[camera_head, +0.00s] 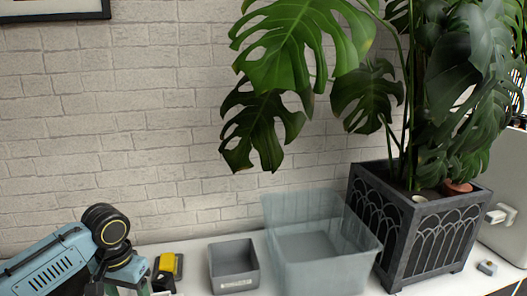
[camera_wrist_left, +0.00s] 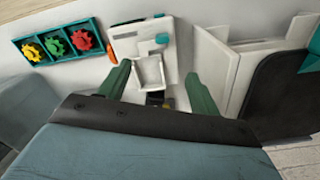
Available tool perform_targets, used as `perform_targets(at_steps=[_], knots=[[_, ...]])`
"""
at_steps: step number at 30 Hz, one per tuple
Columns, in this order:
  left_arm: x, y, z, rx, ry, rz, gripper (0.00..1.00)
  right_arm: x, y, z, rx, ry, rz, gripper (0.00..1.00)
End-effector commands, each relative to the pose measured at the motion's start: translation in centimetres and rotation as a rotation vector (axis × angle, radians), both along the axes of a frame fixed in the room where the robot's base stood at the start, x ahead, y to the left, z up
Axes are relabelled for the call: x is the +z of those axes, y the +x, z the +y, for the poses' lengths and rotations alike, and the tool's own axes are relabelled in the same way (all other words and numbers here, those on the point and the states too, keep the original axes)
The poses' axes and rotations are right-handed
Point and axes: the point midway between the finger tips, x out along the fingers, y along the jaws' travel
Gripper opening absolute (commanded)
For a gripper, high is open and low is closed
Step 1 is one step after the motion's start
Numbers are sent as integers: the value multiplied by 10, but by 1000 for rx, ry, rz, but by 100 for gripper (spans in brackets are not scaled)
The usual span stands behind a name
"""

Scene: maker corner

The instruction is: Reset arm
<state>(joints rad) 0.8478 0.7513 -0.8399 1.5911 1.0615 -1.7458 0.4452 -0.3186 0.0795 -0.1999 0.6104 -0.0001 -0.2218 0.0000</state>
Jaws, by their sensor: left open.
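My left arm (camera_head: 50,262) comes in at the lower left of the head view, with its wrist low and partly cut off by the bottom edge. My left gripper (camera_wrist_left: 158,80) shows in the left wrist view with its two green fingers spread wide apart. It is open, and nothing is gripped. A white device with a small open tray (camera_wrist_left: 149,72) shows beyond and between the fingers. A small dark and yellow thing (camera_wrist_left: 158,100) lies nearer; I cannot tell what it is. My right gripper is not in view.
A yellow and black item (camera_head: 170,264) is close to my left wrist. A grey bin (camera_head: 232,254), a clear tub (camera_head: 325,272) and a dark planter (camera_head: 440,232) stand to the right. A teal tray (camera_wrist_left: 21,46) holds colored gears. White panels (camera_wrist_left: 225,60) stand upright.

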Motion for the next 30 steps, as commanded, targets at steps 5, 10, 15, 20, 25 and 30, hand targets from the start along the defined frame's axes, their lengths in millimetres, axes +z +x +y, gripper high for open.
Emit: perform_targets(at_steps=[5, 10, 15, 20, 25, 30], knots=[[-24, -15, -26, -74, -19, -12, 63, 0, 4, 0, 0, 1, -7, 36], [-46, -33, -53, -145, -44, -36, 63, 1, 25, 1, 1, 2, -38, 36], [-69, -59, -85, -216, -86, -73, 63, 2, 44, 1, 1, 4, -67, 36], [-90, -98, -120, -268, -147, -134, 63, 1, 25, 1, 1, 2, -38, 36], [-101, -144, -140, -256, -193, -218, 63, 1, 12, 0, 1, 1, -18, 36], [-104, -186, -134, -186, -182, -280, 63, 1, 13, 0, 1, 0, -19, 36]])
